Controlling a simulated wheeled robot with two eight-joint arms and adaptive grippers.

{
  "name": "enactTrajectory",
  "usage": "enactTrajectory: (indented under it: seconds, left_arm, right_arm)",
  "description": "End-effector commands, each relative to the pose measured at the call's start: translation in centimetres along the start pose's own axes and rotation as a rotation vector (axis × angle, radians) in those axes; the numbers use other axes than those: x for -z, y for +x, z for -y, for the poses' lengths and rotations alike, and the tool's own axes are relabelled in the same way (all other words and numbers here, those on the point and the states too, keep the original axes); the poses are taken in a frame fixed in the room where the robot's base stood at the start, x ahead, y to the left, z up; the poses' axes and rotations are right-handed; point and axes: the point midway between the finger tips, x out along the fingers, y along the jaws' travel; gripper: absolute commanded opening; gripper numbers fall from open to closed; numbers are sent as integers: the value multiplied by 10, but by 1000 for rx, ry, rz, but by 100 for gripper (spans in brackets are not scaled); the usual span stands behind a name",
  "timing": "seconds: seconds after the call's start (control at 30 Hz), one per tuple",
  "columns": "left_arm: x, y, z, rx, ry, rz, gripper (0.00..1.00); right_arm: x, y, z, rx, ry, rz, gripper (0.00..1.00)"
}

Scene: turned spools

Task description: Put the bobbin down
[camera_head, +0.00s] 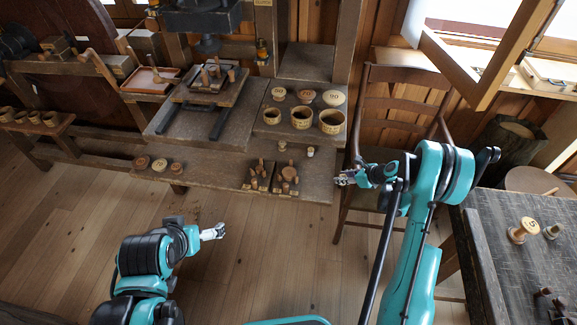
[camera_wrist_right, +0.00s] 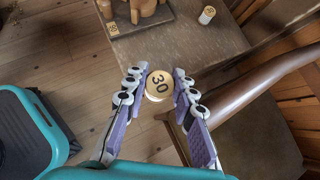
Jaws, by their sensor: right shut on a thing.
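My right gripper (camera_wrist_right: 160,82) is shut on the bobbin (camera_wrist_right: 159,84), a pale round wooden piece with a dark 30 on its upward end. Both fingers touch its sides. In the head view my right gripper (camera_head: 342,179) is at the front right corner of the low wooden bench (camera_head: 220,172), and the bobbin is too small to make out there. In the right wrist view the bobbin appears over the bench edge; its height above it is unclear. My left gripper (camera_head: 213,232) is over the floor, away from the bench; its finger opening is too small to judge.
Peg boards (camera_head: 287,178) stand near the bench's front right, with a small spool (camera_head: 310,151) behind. Several round cups (camera_head: 301,118) and lids (camera_head: 305,96) sit farther back. A wooden chair (camera_head: 366,200) stands right of the bench. A dark table (camera_head: 520,270) at right holds spools.

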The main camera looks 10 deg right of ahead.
Motion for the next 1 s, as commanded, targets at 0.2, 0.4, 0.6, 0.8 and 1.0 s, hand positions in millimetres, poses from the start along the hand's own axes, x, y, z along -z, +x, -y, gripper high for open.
enactTrajectory:
  seconds: [0.2,0.4,0.6,0.8,1.0]
  left_arm:
    - [-8,12,0,0,0,0,99]
    - [-19,26,0,0,0,0,99]
    - [-24,34,0,0,0,0,99]
    - [-27,38,0,0,0,0,99]
    - [-37,51,0,0,0,0,99]
  right_arm:
    - [-2,42,-6,-8,-9,-1,10]
    - [-15,96,-14,-7,-8,-1,10]
    - [-25,129,-18,-5,-6,-1,10]
    - [-22,140,-18,-4,-4,-1,10]
    - [1,161,-18,-4,-4,-1,10]
